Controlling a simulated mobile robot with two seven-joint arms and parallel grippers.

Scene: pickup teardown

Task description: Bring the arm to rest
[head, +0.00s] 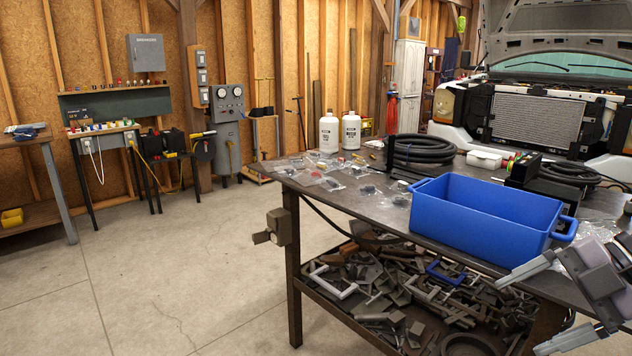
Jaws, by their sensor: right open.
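My right gripper (540,308) is at the lower right, in front of the dark workbench (388,208). Its two fingers are spread apart and nothing shows between them. It is close to the right front of the blue bin (480,235) in the picture; I cannot tell the exact gap. My right arm runs out of the frame at the right edge. My left gripper and left arm are not in view.
The blue bin looks empty. Coiled black hoses (422,150), two white bottles (329,133) and small bagged parts lie on the bench. Its lower shelf holds metal scrap (400,290). An open-hooded vehicle (545,105) stands behind. The floor (170,270) at left is clear.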

